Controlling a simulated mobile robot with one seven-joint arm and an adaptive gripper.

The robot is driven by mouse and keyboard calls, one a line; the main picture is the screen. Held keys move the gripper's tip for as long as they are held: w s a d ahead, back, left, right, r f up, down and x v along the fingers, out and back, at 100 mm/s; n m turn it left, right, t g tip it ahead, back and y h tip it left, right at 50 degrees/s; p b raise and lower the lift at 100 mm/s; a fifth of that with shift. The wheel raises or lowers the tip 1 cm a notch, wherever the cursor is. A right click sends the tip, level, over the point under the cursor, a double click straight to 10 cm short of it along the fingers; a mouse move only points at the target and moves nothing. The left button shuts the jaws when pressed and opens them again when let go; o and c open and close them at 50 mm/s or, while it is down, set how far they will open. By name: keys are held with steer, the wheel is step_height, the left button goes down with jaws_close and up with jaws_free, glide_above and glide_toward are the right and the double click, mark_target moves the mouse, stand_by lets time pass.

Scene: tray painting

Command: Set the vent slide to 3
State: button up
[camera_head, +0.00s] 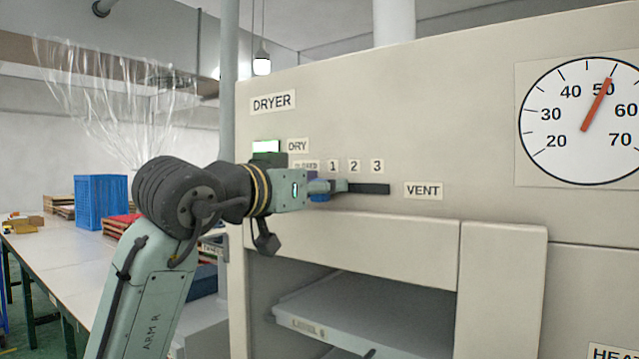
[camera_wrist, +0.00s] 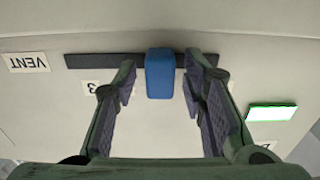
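The vent slide's blue knob (camera_wrist: 160,73) sits on a dark horizontal slot in the dryer's front. In the wrist view my gripper (camera_wrist: 161,79) is open, with one finger on each side of the knob and a small gap to each. In the head view my gripper (camera_head: 326,187) is at the left part of the slot (camera_head: 370,189), and the blue knob (camera_head: 320,197) is partly hidden by it. The knob is around the CLOSED and 1 labels; its exact mark cannot be told. The 3 label (camera_head: 377,166) is above the slot's right end, with bare slot below it.
The VENT label (camera_head: 423,190) is right of the slot. A lit green DRY indicator (camera_head: 265,147) is above left. A dial (camera_head: 583,120) is at the upper right. Below is an open bay with a tray (camera_head: 385,310). A table with a blue crate (camera_head: 101,202) stands left.

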steer(key=shift+c, duration=0.4)
jaws_close()
stand_by(0.4)
